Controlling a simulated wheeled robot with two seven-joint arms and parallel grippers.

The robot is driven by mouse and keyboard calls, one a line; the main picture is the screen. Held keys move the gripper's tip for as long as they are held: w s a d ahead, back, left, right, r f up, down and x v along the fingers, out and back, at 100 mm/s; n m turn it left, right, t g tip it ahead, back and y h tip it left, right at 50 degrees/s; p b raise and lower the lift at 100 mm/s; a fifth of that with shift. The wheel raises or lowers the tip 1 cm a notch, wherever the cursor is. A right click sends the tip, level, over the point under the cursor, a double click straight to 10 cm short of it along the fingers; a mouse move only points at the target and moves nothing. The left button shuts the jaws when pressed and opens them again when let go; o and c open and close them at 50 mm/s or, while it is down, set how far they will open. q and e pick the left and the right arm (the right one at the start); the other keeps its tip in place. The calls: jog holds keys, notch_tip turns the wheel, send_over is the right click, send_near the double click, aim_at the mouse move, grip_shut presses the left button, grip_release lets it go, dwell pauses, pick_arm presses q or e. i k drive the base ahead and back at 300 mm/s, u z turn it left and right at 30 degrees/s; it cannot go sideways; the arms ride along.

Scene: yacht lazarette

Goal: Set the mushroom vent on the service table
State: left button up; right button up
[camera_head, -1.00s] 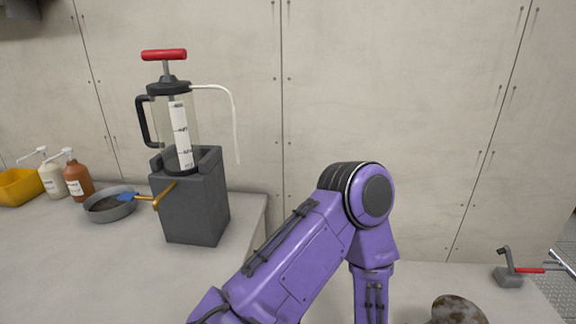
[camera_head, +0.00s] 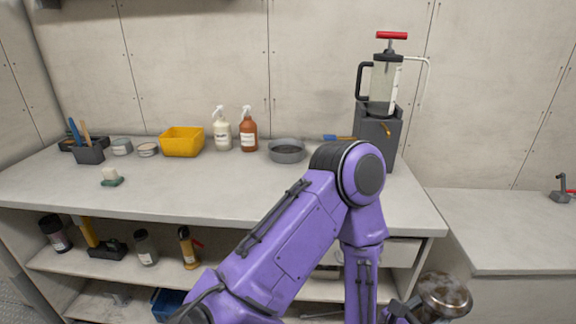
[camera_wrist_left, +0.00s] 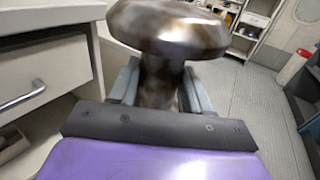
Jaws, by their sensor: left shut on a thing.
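The mushroom vent (camera_head: 443,292) has a round, mottled brown metal cap and shows at the lower right of the head view. In the left wrist view the vent (camera_wrist_left: 165,30) fills the top middle, cap up, its stem between the fingers. My left gripper (camera_head: 408,310) is shut on the vent's stem and holds it in front of the benches, below the tops. The long pale worktop (camera_head: 190,190) and a lower pale top (camera_head: 500,225) to its right are both in view; I cannot tell which is the service table. My right gripper is out of view.
On the long worktop stand a yellow bin (camera_head: 182,142), two spray bottles (camera_head: 222,130), a grey pan (camera_head: 287,151) and a pump in a dark block (camera_head: 380,125). Its front middle is clear. The lower top is mostly bare, with a small red-handled tool (camera_head: 562,195) at the far right.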

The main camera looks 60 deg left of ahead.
aim_at(184, 182)
jog(key=k, duration=0.65)
jog(key=u, duration=1.85)
jog(key=i, duration=0.1)
jog(key=u, duration=0.2)
